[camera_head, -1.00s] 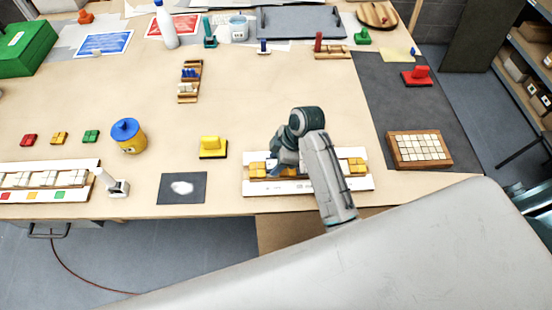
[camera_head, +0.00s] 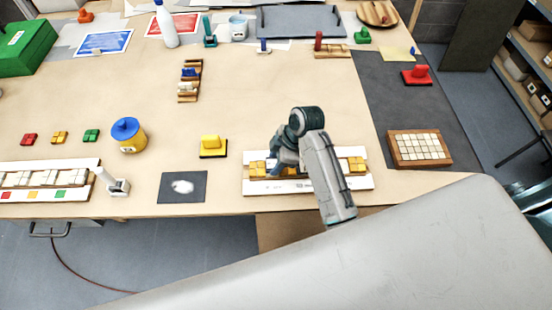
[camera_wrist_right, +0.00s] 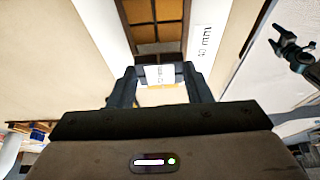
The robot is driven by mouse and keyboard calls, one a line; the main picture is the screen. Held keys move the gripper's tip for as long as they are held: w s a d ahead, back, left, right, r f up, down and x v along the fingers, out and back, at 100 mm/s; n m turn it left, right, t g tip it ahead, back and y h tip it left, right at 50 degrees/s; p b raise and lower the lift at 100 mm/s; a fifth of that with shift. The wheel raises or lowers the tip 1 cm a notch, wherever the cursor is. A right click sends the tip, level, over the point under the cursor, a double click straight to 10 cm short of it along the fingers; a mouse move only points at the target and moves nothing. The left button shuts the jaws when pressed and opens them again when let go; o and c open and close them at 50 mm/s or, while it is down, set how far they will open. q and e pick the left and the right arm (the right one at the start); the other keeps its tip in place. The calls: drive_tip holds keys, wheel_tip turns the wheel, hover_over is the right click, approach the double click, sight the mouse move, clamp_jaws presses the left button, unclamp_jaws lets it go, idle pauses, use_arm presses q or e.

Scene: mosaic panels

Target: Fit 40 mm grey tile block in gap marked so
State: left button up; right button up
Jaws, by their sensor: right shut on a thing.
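My right gripper (camera_head: 278,166) is over the left half of the panel at the table's front edge. In the right wrist view its fingers (camera_wrist_right: 160,84) are shut on a pale block (camera_wrist_right: 159,75) with small dark print, probably the grey tile block. The panel has white strips (camera_head: 290,187) along a wooden channel, with yellow tiles at its left (camera_head: 257,169) and right (camera_head: 356,165). In the right wrist view orange-brown tiles (camera_wrist_right: 152,15) lie in the channel ahead of the block. My arm hides the channel's middle, and I cannot tell whether the block touches it. My left gripper is out of view.
A wooden tray of pale tiles (camera_head: 419,149) stands to the right. A yellow jar with a blue lid (camera_head: 129,135) stands farther left.

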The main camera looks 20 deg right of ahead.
drive_tip(key=shift+f+b, duration=0.35)
drive_tip(key=shift+f, duration=0.65)
drive_tip(key=o, duration=1.1)
drive_tip(key=shift+c, duration=0.2)
drive_tip(key=b+v, duration=0.2)
drive_tip(key=v, duration=0.6)
drive_tip(key=shift+d+b, duration=0.15)
drive_tip(key=shift+b, duration=0.25)
drive_tip(key=p+v, duration=0.1)
drive_tip(key=v, duration=0.1)
drive_tip(key=shift+s+r+p, duration=0.1)
drive_tip(key=shift+r+p, duration=0.25)
drive_tip(key=shift+f, duration=0.1)
